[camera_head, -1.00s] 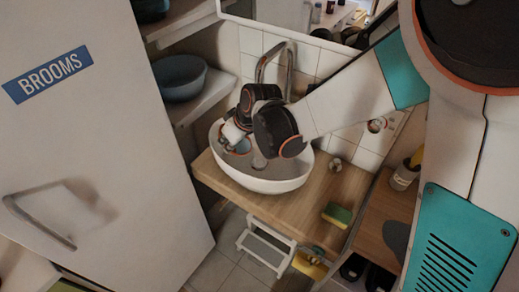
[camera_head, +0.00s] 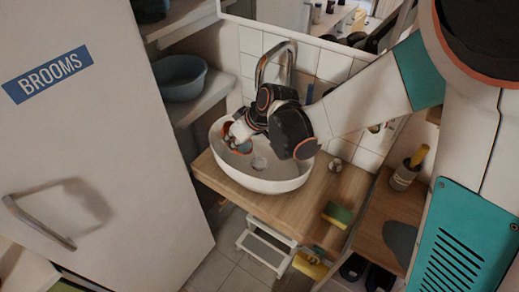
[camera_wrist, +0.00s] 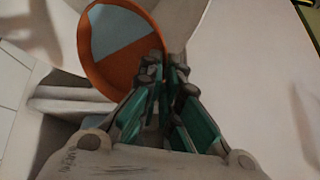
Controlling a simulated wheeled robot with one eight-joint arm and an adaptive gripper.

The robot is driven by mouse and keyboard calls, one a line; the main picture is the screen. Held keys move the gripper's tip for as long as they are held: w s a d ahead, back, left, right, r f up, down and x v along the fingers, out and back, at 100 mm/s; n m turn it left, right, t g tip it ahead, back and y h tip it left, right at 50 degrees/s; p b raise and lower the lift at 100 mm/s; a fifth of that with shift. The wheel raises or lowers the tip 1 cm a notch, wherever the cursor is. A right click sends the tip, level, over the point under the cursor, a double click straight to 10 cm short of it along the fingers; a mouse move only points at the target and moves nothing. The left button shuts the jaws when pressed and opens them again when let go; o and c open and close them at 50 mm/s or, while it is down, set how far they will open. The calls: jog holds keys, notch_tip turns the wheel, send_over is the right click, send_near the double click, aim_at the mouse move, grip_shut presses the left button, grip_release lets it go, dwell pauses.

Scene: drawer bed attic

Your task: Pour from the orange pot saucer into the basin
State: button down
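The white oval basin (camera_head: 258,183) stands on the wooden counter, under a curved metal tap. My gripper (camera_head: 236,137) is over the left part of the basin, low near its rim. In the wrist view, my gripper (camera_wrist: 165,68) has its fingers close together on the near edge of the orange pot saucer (camera_wrist: 123,73). A flat grey-blue area fills part of the saucer's inside; I cannot tell whether it is liquid. The saucer looks tilted. In the head view the saucer is small and partly hidden by my gripper.
A yellow-green sponge (camera_head: 337,215) lies on the counter (camera_head: 305,208) at the right. The tap (camera_head: 291,62) rises behind my wrist. A tall white door marked BROOMS (camera_head: 150,150) closes off the left. A blue bowl (camera_head: 181,80) sits on a shelf behind.

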jog(key=shift+w+d+r+y, duration=0.1)
jog(key=shift+d+r+y, duration=0.35)
jog(key=shift+d+y, duration=0.45)
dwell(0.6)
jog(key=shift+a+f+h, duration=0.1)
jog(key=shift+a+h, duration=0.2)
jog(key=shift+a, duration=0.35)
jog(key=shift+s+a+f+n+h+p, duration=0.1)
jog(key=shift+a+f+h+p, duration=0.05)
jog(key=shift+a+h, duration=0.6)
jog(key=shift+s+a+f+n+h+p, duration=0.1)
jog(key=shift+s+a+f+h+p, duration=0.1)
jog(key=shift+a+h, duration=0.5)
jog(key=shift+s+a+f+n+h+p, duration=0.15)
jog(key=shift+a+h, duration=0.4)
jog(key=shift+a, duration=0.35)
jog(key=a+f+t+h+b, duration=0.1)
jog(key=a+f+h+b, duration=0.1)
jog(key=a+h, duration=0.3)
jog(key=shift+s+a+n+h, duration=0.3)
jog(key=shift+a+n, duration=0.15)
jog(key=shift+a, duration=0.3)
